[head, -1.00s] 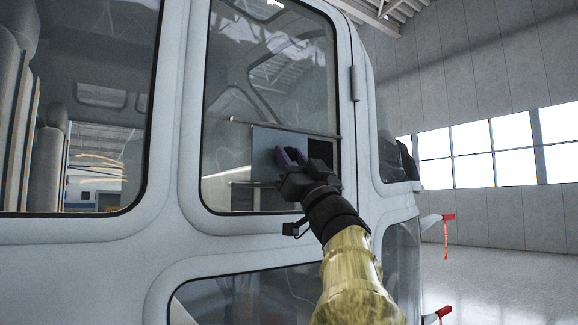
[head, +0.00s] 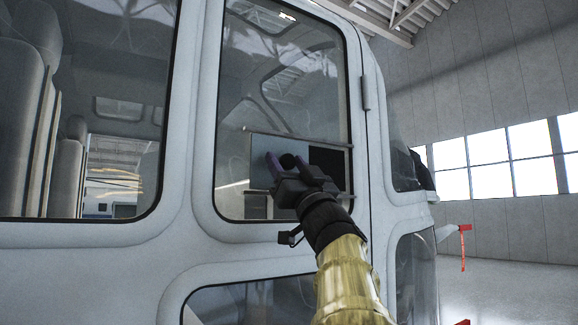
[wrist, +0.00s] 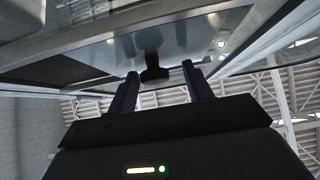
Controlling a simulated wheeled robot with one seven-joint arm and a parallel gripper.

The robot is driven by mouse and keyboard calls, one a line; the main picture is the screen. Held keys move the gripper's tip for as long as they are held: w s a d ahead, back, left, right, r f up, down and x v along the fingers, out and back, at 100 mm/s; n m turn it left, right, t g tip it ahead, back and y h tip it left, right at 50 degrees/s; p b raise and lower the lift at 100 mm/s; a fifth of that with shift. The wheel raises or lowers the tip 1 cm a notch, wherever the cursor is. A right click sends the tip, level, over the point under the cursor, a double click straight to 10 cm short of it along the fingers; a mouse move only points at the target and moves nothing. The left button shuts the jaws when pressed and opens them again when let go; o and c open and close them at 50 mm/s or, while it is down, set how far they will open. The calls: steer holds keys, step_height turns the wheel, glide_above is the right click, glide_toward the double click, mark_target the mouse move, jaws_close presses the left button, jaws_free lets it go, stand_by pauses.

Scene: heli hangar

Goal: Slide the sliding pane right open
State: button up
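The sliding pane (head: 262,147) is a light bluish rectangle in the lower part of the door window. It sits at the left of a thin metal rail frame (head: 335,144). A dark opening (head: 329,166) shows to its right. My gripper (head: 285,160) is in front of the pane, its two purple fingers apart. A small dark knob-like part (head: 289,161) shows between them. In the wrist view the fingers (wrist: 160,80) are spread, with a dark part (wrist: 153,73) between them and gaps at both sides. Whether a finger touches it I cannot tell.
The white door frame (head: 205,110) surrounds the window, with a hinge (head: 366,93) at its right edge. A larger cabin window (head: 120,110) is at the left. A red tag (head: 463,247) hangs at the right.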

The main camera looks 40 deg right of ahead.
steer(key=shift+d, duration=0.1)
steer(key=shift+s+f, duration=0.15)
steer(key=b+v, duration=0.9)
steer(key=v, duration=0.8)
steer(key=shift+w+f, duration=0.1)
steer(key=shift+w, duration=0.1)
